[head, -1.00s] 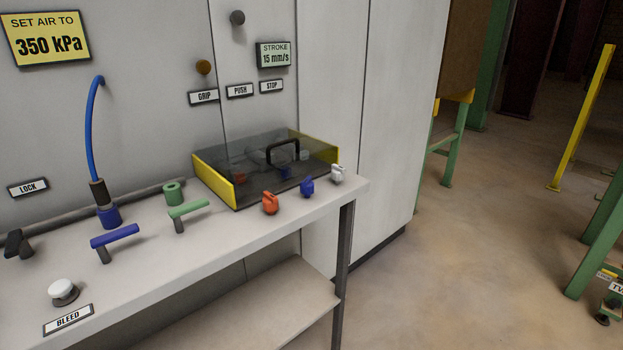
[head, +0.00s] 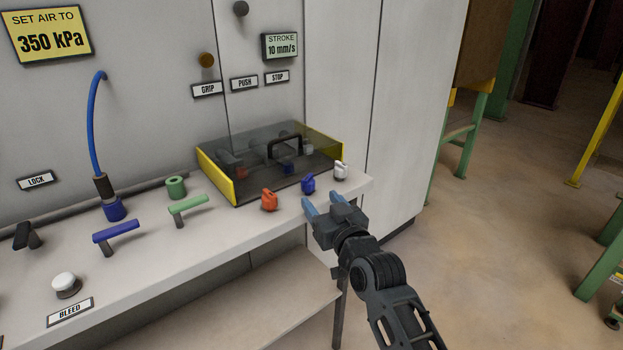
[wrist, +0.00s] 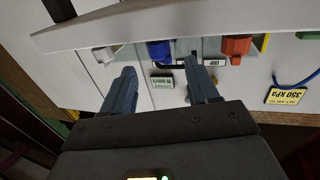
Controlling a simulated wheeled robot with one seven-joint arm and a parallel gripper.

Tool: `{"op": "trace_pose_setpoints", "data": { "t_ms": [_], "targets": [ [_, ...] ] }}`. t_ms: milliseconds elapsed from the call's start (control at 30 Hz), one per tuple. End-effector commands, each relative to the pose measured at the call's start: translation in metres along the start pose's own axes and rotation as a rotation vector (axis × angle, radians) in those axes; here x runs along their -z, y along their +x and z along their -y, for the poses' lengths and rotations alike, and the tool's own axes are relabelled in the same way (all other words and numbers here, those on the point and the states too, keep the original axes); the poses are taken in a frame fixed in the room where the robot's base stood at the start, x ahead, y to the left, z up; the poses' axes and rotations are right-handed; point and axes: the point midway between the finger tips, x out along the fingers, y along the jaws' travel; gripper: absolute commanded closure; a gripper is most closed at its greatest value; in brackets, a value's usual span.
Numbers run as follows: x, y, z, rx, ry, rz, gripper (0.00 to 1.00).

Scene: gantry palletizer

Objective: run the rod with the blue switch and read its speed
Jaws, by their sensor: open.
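The blue switch (head: 308,184) stands at the front right of the bench, between a red switch (head: 269,200) and a white switch (head: 341,170). The STROKE display (head: 280,46) on the wall panel reads 10 mm/s. My gripper (head: 323,203) is open and empty just in front of the bench edge, close to the blue switch and apart from it. In the wrist view the blue switch (wrist: 158,50) shows beyond the fingers, between them. I cannot clearly make out the rod; small parts lie under a smoky clear cover (head: 262,158).
The cover has yellow sides and a black handle (head: 284,147). Blue (head: 116,232) and green (head: 188,204) levers and a white BLEED button (head: 66,284) stand to the left. A sign (head: 47,35) reads SET AIR TO 350 kPa.

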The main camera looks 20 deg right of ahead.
Motion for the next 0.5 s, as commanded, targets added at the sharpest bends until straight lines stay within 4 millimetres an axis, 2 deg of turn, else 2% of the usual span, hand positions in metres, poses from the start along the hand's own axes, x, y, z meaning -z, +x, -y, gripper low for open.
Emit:
{"op": "trace_pose_setpoints", "data": {
  "t_ms": [267, 500],
  "targets": [
    [0.009, 0.023, 0.000, 0.003, -0.001, -0.005, 0.41],
    [0.009, 0.059, 0.000, 0.003, -0.001, -0.005, 0.41]
  ]
}}
